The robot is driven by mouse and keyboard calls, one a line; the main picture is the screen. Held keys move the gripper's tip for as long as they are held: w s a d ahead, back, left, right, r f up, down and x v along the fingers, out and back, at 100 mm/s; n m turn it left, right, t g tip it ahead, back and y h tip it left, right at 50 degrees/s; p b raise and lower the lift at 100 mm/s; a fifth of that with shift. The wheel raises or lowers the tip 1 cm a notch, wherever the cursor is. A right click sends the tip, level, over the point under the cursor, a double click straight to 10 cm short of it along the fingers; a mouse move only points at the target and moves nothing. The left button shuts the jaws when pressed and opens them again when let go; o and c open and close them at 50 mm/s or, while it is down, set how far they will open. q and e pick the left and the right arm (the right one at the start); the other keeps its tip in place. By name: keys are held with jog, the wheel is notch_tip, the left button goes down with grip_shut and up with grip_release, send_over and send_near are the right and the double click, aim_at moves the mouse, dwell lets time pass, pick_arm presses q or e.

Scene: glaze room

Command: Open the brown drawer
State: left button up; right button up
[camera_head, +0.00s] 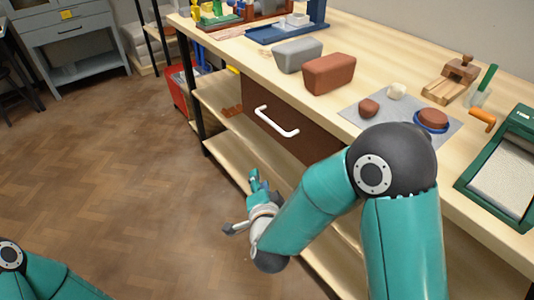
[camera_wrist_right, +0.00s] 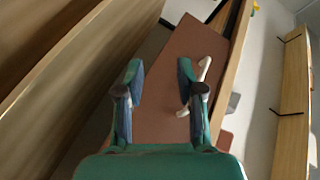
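The brown drawer (camera_head: 250,92) sits under the wooden table top, its front appearing flush with the frame. Its white bar handle (camera_head: 276,122) is on the front. My right gripper (camera_head: 259,180) is below and in front of the handle, apart from it in the head view. In the right wrist view the two fingers (camera_wrist_right: 159,70) are spread with nothing between them. The brown front (camera_wrist_right: 160,112) lies ahead, and the handle (camera_wrist_right: 203,72) is just right of the right finger, partly hidden by it. My left gripper is out of view.
A grey block (camera_head: 297,55) and a reddish-brown block (camera_head: 328,73) stand on the table top above the drawer. A grey mat (camera_head: 352,113) with clay pieces lies to the right. Open shelves (camera_head: 222,101) are beneath the table. The wooden floor (camera_head: 110,160) at left is clear.

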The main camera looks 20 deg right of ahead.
aim_at(272, 123)
notch_tip(272, 123, up, 6)
jog(key=s+f+m+t+h+b, duration=0.1)
jog(key=s+m+t+h+b, duration=0.15)
jog(key=m+h+b, duration=0.35)
pick_arm(q)
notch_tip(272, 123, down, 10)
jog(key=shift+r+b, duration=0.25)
jog(key=shift+b, duration=0.1)
pick_arm(e)
jog(key=shift+m+t+y, duration=0.3)
jog(key=shift+m+t, duration=0.05)
jog(key=shift+m, duration=0.25)
jog(key=x, duration=1.6)
jog(key=shift+w+d+r, duration=0.2)
jog(key=shift+w+d, duration=0.05)
jog(key=shift+d, duration=0.05)
grip_shut()
